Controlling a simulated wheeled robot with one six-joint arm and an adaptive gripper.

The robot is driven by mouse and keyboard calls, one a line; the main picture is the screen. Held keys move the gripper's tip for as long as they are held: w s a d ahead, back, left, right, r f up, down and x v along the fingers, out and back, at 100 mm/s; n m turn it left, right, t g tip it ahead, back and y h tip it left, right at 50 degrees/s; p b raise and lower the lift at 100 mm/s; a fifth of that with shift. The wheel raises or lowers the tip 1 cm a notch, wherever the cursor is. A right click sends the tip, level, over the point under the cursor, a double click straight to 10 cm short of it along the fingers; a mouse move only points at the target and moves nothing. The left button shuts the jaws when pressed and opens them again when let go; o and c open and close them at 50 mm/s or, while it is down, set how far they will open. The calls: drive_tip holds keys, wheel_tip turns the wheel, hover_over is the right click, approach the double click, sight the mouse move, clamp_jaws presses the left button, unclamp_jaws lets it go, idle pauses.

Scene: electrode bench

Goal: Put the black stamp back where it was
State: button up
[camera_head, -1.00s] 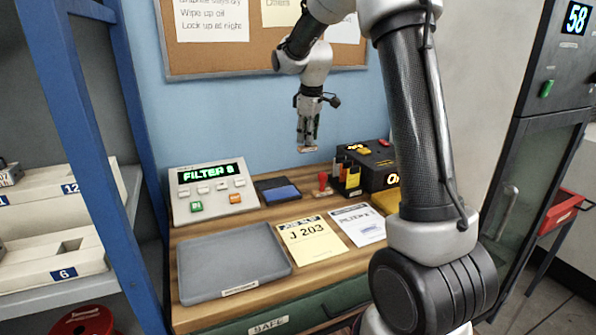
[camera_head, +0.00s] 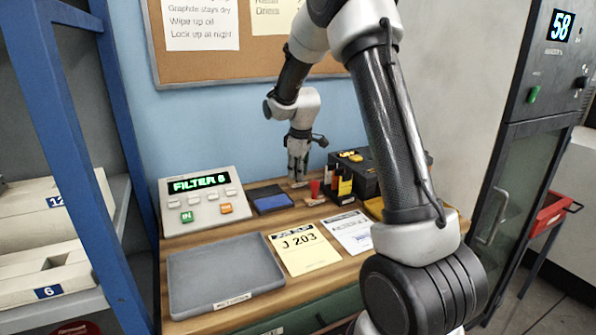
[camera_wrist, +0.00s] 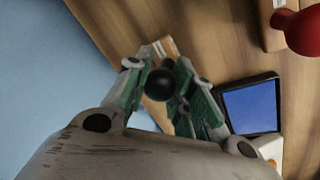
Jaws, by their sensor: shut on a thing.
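My gripper (camera_head: 297,178) is low over the back of the bench, pointing down, beside the red stamp. In the wrist view my gripper (camera_wrist: 160,84) has its green-sided fingers shut on the black stamp, whose round black knob (camera_wrist: 159,84) shows between them. A light brown block, seemingly the stamp's base (camera_wrist: 166,47), shows past the fingertips. In the head view the black stamp is mostly hidden by the fingers. I cannot tell whether its base touches the bench. The red stamp (camera_head: 315,189) stands just to the right; its red knob (camera_wrist: 302,32) shows in the wrist view.
A blue ink pad (camera_head: 273,202) lies left of the gripper; it also shows in the wrist view (camera_wrist: 250,107). A dark box with marker-like items (camera_head: 352,172) stands right. The keypad (camera_head: 203,200), grey tray (camera_head: 225,275) and two paper sheets lie nearer. The wall is close behind.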

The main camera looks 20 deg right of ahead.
drive_tip(key=shift+f, duration=0.15)
drive_tip(key=o, duration=0.8)
drive_tip(key=s+r+m, duration=0.1)
drive_tip(key=s+r, duration=0.4)
drive_tip(key=r, duration=0.3)
drive_tip(key=s+r+m, duration=0.1)
drive_tip(key=s+r, duration=0.4)
drive_tip(key=r, duration=0.4)
drive_tip(key=s+m, duration=0.2)
drive_tip(key=s, duration=0.7)
drive_tip(key=s+a+m+t, duration=0.1)
drive_tip(key=s+m, duration=0.1)
drive_tip(key=s, duration=0.7)
drive_tip(key=s+a+m, duration=0.1)
drive_tip(key=s+m, duration=0.1)
drive_tip(key=s, duration=0.7)
drive_tip(key=shift+s+f+m+y, duration=0.2)
drive_tip(key=shift+f+m+y, duration=0.1)
drive_tip(key=shift+f, duration=0.1)
